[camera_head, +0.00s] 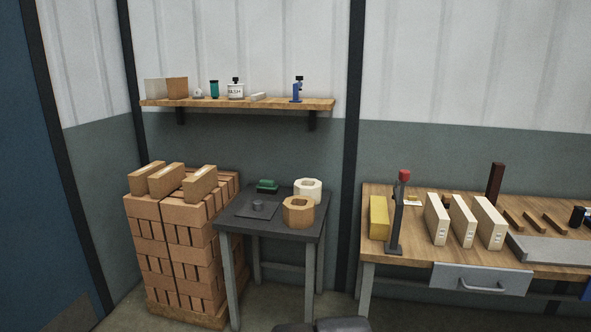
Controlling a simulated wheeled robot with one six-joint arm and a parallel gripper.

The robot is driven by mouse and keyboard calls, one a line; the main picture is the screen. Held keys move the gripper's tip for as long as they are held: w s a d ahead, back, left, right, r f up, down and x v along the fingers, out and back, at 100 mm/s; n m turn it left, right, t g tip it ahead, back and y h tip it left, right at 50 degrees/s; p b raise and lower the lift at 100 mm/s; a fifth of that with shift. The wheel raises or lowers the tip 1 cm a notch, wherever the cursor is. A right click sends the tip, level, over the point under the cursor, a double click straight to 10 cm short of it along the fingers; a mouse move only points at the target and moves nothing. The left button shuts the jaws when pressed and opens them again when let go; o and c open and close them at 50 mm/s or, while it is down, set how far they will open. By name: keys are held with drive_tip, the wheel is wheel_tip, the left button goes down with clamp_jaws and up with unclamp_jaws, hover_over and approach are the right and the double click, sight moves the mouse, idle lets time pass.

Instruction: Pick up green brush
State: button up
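A small green thing that looks like the green brush (267,185) lies near the back edge of the small dark table (262,232), left of the middle of the picture. Its upper part is green and its underside is dark. It is too small to make out bristles. My gripper is not in view.
The dark table also holds a brown octagonal block (298,221), a cream one (308,186) and a dark plate with a knob (257,206). A brick stack (182,245) stands left. A wooden bench (420,256) with several blocks is right. A shelf (300,105) hangs above.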

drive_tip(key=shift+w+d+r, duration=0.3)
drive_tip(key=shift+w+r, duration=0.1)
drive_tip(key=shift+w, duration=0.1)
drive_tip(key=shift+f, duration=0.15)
